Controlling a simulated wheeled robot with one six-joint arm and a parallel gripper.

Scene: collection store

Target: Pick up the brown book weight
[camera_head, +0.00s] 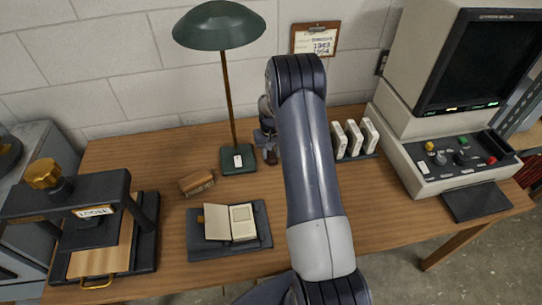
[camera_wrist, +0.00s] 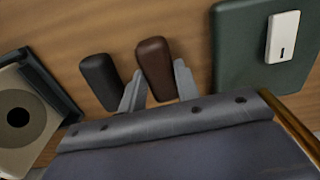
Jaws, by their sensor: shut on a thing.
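The brown book weight (camera_wrist: 153,62) is a rounded dark-brown block in the wrist view. It stands between the two pale fingers of my gripper (camera_wrist: 158,84), which is shut on it. A similar black weight (camera_wrist: 99,78) stands just left of the gripper, outside the fingers. In the head view my gripper (camera_head: 268,146) is low over the back of the table, just right of the lamp's base. My arm hides much of that spot there, and I cannot tell whether the brown weight touches the table.
The green lamp base (camera_wrist: 231,60) is close right of the gripper; the lamp shade (camera_head: 219,26) overhangs to the left. White boxes (camera_head: 354,137) stand in a rack to the right.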

